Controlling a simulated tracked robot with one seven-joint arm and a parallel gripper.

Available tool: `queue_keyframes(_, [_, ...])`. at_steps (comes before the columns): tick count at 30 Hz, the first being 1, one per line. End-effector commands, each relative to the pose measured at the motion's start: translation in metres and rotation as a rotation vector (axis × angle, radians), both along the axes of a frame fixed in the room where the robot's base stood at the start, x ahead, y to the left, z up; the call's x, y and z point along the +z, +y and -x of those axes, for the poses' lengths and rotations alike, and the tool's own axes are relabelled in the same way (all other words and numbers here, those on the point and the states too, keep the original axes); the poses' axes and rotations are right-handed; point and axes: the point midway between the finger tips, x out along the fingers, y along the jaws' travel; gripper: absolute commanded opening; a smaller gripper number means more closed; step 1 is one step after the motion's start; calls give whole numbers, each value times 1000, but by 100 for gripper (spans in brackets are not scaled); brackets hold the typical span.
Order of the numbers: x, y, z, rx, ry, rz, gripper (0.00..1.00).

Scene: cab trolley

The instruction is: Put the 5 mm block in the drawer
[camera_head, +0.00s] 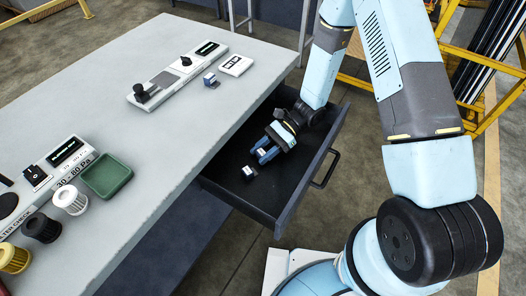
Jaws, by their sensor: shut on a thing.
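The drawer (279,211) under the table is pulled out, with its dark inside in view. Whether this block touches the drawer floor I cannot tell. Another small dark block with a white label (248,172) lies on the drawer floor just in front of the fingers. A blue-grey block (210,80) stands on the table. The labels are too small to read, so I cannot tell which block is 5 mm.
The grey table (185,130) carries a gauge device (178,75), a white plate (236,65), a green tray (108,177), a labelled panel (60,170) and white, black and yellow cylinders (70,200). The drawer's front wall and handle (326,169) stand close to my arm.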

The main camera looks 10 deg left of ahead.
Motion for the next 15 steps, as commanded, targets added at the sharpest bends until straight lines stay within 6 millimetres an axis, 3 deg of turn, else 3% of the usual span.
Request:
queue_keyframes(6, [-2,0,0,0,1,0,7])
queue_keyframes(7, [-1,0,0,0,0,0,43])
queue_keyframes(15, [-1,0,0,0,1,1,66])
